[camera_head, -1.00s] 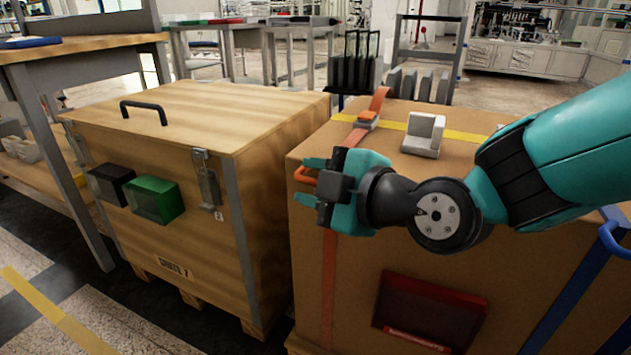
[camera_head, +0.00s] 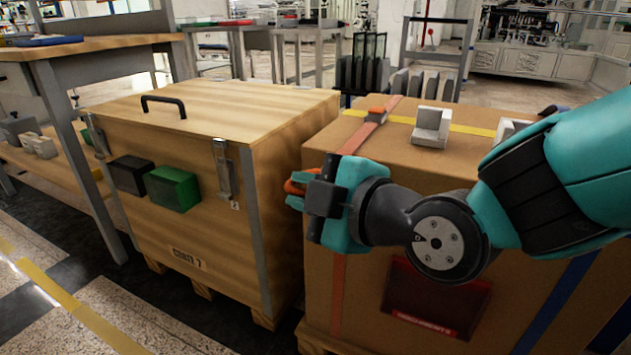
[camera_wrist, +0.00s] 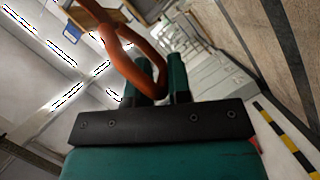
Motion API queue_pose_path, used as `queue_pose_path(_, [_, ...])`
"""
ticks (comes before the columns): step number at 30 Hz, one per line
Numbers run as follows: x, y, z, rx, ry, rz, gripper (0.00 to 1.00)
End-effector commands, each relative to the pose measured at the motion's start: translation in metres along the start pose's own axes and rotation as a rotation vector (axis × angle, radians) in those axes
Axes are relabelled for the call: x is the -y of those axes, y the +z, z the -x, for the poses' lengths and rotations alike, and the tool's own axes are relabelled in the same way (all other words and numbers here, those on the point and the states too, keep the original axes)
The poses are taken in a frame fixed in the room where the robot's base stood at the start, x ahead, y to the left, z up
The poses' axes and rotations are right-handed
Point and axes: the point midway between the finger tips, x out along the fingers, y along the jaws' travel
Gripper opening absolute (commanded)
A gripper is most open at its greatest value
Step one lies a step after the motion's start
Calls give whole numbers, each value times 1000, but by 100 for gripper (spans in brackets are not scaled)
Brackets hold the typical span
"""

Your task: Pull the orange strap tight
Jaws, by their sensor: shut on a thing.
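The orange strap (camera_head: 351,142) runs over the top of a cardboard box (camera_head: 475,172), through a buckle (camera_head: 376,115), and down the box's front face. On top it lies flat. My gripper (camera_head: 303,190) is at the box's front left upper edge, in front of the strap, and shut on an orange loop of it. In the wrist view, the orange loop (camera_wrist: 135,65) passes between the two teal fingers (camera_wrist: 158,82). My gripper hides part of the strap at the box's edge.
A wooden crate (camera_head: 230,108) with a black handle stands close on the left, with green and black boxes on its front. A yellow strap and grey corner pieces (camera_head: 431,127) are on the cardboard box. A red document pouch (camera_head: 436,297) is on its front.

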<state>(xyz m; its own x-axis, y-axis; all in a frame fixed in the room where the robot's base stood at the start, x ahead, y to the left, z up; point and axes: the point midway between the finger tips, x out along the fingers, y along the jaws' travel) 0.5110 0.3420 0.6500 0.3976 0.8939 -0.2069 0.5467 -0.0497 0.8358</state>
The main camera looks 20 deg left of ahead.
Motion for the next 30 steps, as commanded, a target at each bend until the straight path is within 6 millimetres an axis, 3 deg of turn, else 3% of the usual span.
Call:
queue_pose_path(1, [11, -3, 1, -4, -24, -12, 0])
queue_pose_path(10, [12, -3, 1, -4, -25, -15, 0])
queue_pose_path(11, [12, -3, 1, -3, -25, -14, 25])
queue_pose_path(12, [12, -3, 1, -3, -25, -14, 34])
queue_pose_path(13, [12, -3, 2, -3, -24, -13, 37])
queue_pose_path(30, [5, -4, 8, -3, -11, -6, 37])
